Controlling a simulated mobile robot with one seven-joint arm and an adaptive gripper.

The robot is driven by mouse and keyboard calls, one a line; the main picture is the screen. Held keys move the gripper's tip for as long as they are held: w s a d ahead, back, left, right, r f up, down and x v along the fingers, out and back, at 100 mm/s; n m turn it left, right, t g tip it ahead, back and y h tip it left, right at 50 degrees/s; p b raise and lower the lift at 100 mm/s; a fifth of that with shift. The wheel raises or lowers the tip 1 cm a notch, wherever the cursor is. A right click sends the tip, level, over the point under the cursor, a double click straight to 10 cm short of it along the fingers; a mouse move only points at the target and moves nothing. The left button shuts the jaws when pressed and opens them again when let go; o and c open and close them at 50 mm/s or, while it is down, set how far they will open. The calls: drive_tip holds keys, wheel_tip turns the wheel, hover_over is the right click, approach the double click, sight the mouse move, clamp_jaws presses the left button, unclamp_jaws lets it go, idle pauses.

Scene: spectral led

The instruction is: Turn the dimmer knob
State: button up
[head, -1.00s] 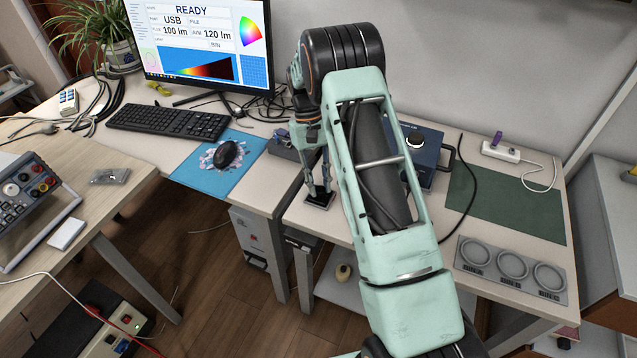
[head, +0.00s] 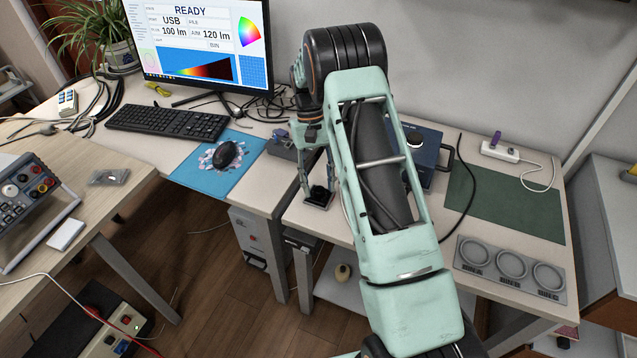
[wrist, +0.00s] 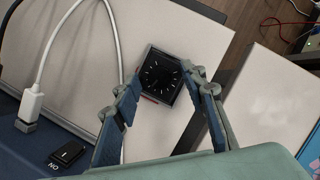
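The dimmer is a small black box (head: 318,197) on the right-hand white table, near its left front edge. In the wrist view its square black face (wrist: 160,76) carries a ring of white tick marks, and the dark knob is hard to tell from the face. My gripper (head: 318,180) is over the dimmer, pointing down. In the wrist view my gripper (wrist: 166,84) is open, one finger on each side of the dimmer, with nothing held. I cannot tell whether either fingertip touches it.
A blue instrument (head: 431,150) with a round dial stands behind my arm. Its switch (wrist: 70,153) and a white cable (wrist: 116,50) show in the wrist view. A green mat (head: 505,205) and a panel of three rings (head: 511,268) lie to the right. A monitor (head: 205,45) reads READY.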

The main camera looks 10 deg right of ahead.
drive_tip(key=v, duration=1.2)
drive_tip(key=shift+r, duration=0.1)
idle(2.0)
